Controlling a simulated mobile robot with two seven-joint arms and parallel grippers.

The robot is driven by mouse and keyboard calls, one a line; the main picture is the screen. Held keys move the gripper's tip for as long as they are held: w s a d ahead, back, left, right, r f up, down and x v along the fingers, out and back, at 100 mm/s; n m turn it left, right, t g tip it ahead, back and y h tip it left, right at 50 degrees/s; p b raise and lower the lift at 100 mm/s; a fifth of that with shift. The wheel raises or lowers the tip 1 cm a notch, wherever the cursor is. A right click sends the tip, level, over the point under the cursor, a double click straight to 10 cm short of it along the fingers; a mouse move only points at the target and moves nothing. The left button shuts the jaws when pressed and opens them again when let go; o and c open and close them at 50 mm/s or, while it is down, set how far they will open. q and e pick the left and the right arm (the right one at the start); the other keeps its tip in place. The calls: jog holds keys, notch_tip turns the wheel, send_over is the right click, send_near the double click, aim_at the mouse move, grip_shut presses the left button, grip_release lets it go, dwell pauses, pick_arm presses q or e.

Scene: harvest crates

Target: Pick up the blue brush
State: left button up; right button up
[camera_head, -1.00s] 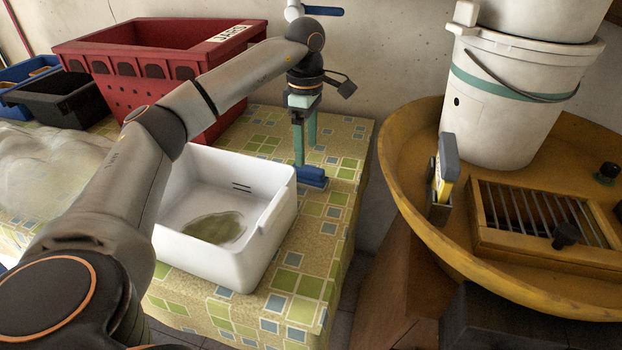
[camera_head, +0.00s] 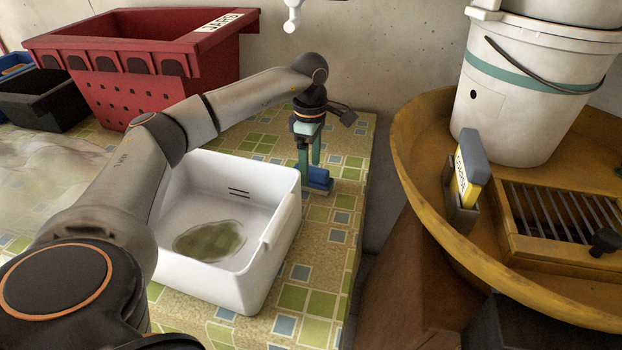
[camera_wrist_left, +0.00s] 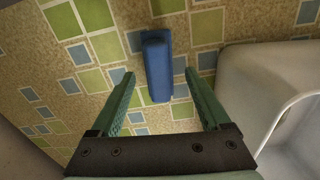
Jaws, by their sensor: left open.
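The blue brush (camera_head: 319,176) lies on the patterned tabletop, just right of the white bin (camera_head: 270,250). In the left wrist view the blue brush (camera_wrist_left: 157,66) lies lengthwise between my spread fingers, with a gap on each side. My left gripper (camera_head: 310,168), with teal fingers, points down at the brush and partly hides it in the head view. In the wrist view my left gripper (camera_wrist_left: 159,74) is open and holds nothing. The exact height of its fingertips over the table is hard to tell. My right gripper is not in view.
The white bin's wall (camera_wrist_left: 240,85) stands close to my right finger in the wrist view. A red crate (camera_head: 140,85) labelled JARS and a black crate (camera_head: 45,105) stand behind to the left. The table ends right of the brush, before a yellow round tray (camera_head: 420,180) with a white bucket (camera_head: 530,100).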

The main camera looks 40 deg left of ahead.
aim_at(311, 169)
pick_arm(q)
notch_tip(311, 169, down, 4)
jog(key=shift+w+r, duration=0.1)
grip_shut()
dwell(0.7)
